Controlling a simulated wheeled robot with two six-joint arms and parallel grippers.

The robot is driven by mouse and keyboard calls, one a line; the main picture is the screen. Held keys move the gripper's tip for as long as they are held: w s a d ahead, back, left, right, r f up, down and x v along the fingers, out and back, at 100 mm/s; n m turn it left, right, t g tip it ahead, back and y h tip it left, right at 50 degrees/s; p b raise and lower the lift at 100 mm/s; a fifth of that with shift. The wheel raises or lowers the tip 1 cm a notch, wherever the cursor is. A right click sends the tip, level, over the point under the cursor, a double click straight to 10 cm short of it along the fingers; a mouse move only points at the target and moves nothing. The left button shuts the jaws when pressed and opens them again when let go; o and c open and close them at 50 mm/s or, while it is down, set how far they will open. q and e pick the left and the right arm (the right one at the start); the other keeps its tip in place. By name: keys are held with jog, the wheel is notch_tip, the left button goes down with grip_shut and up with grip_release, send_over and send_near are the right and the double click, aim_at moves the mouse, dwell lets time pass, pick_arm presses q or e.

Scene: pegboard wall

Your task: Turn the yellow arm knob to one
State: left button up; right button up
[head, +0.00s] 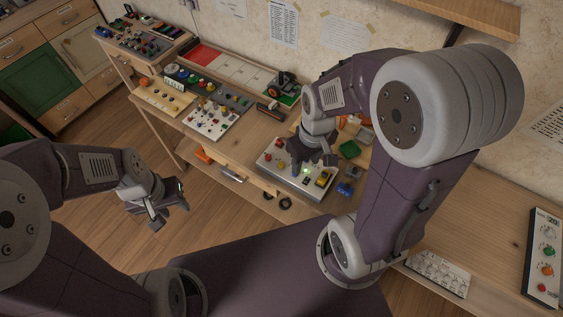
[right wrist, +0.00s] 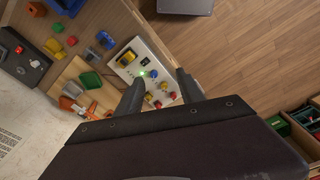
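A white control panel (head: 290,184) lies on the bench, with small red and yellow knobs and a lit green lamp (right wrist: 141,73). A larger yellow knob (head: 322,179) sits at its right end; it also shows in the right wrist view (right wrist: 127,59). I cannot read its setting. My right gripper (head: 313,164) is above the panel. In the right wrist view its two fingers (right wrist: 158,86) are apart, with nothing held between them, and the larger yellow knob lies outside them to the left. My left gripper (head: 172,212) is open and empty, away from the bench over the floor.
A panel with coloured knobs (head: 545,258) is at the far right. The bench between them is mostly clear.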

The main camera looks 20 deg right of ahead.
jog(key=w+f+n+b, duration=0.3)
jog(key=w+n+b, duration=0.15)
jog(key=w, duration=0.35)
jog(key=g+b, duration=0.1)
jog(key=b, duration=0.6)
send_over(281, 163)
jog(key=shift+n, duration=0.35)
notch_tip(281, 163, down, 11)
jog(key=shift+w+r, duration=0.1)
jog(key=shift+r, duration=0.05)
jog(key=f, duration=0.7)
jog(key=shift+s+f, duration=0.1)
jog(key=shift+s, duration=0.1)
jog(key=shift+f, duration=0.6)
grip_shut()
